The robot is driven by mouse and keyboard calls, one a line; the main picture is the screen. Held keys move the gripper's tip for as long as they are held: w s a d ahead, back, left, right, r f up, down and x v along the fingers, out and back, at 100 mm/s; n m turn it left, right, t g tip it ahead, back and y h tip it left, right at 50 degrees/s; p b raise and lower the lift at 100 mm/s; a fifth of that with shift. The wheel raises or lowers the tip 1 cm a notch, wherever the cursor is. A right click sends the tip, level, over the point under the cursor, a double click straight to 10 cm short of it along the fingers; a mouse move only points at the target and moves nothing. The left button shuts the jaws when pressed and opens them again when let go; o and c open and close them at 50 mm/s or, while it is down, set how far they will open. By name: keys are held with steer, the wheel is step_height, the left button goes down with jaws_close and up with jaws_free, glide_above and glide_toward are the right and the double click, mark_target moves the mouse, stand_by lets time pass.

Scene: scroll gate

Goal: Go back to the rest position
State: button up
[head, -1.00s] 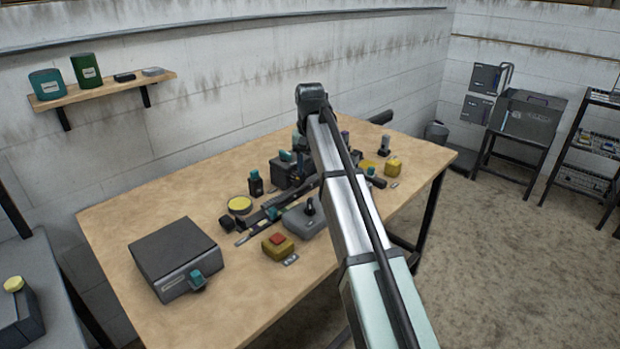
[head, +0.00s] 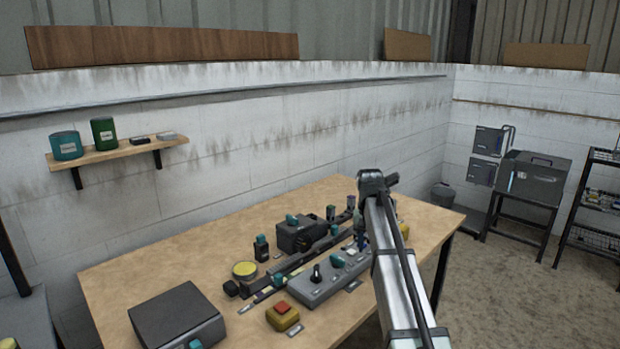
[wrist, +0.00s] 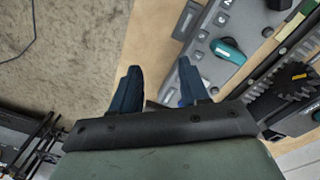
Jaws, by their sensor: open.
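My gripper (wrist: 158,90) shows in the wrist view with its two dark blue fingers apart and nothing between them. It hangs over the table's front edge, beside the grey control panel. In the head view my arm reaches in from the lower right and largely hides the gripper. The grey control panel (head: 322,284) lies on the wooden table (head: 190,262) and carries a black knob and a teal knob. The teal knob also shows in the wrist view (wrist: 228,50). A black track (head: 293,264) runs behind the panel.
A yellow block with a red button (head: 282,315) sits in front of the panel. A dark box (head: 177,318) is at the near left, and a black unit with a teal knob (head: 295,232) stands behind the track.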

steer(key=s+d+f+m+g, duration=0.1)
steer(key=s+d+f+m, duration=0.15)
steer(key=d+f, duration=1.05)
steer(key=s+f+n+g, duration=0.1)
steer(key=s+f, duration=0.3)
steer(key=f, duration=0.3)
steer(key=s+f+n, duration=0.1)
steer(key=s+f, duration=0.3)
steer(key=f, duration=0.3)
steer(key=s+a+f+n+g, duration=0.1)
steer(key=s+a+f, duration=0.3)
steer(key=s+f, duration=0.65)
steer(key=s+a+f+g, duration=0.1)
steer(key=s+a+f, duration=0.4)
steer(key=s+f, duration=0.55)
steer(key=s+a+f+g, duration=0.1)
steer(key=s+f, duration=0.2)
steer(key=s, duration=0.5)
steer(key=s+a+f+n+g, duration=0.1)
steer(key=s+a+f, duration=0.1)
steer(key=s, duration=0.7)
steer(key=s+a+f+n, duration=0.1)
steer(key=s+f, duration=0.3)
steer(key=s, duration=0.4)
steer(key=shift+s+a+f+g+y, duration=0.15)
steer(key=shift+s+a+g+y, duration=0.15)
steer(key=shift+a+g+y, duration=0.15)
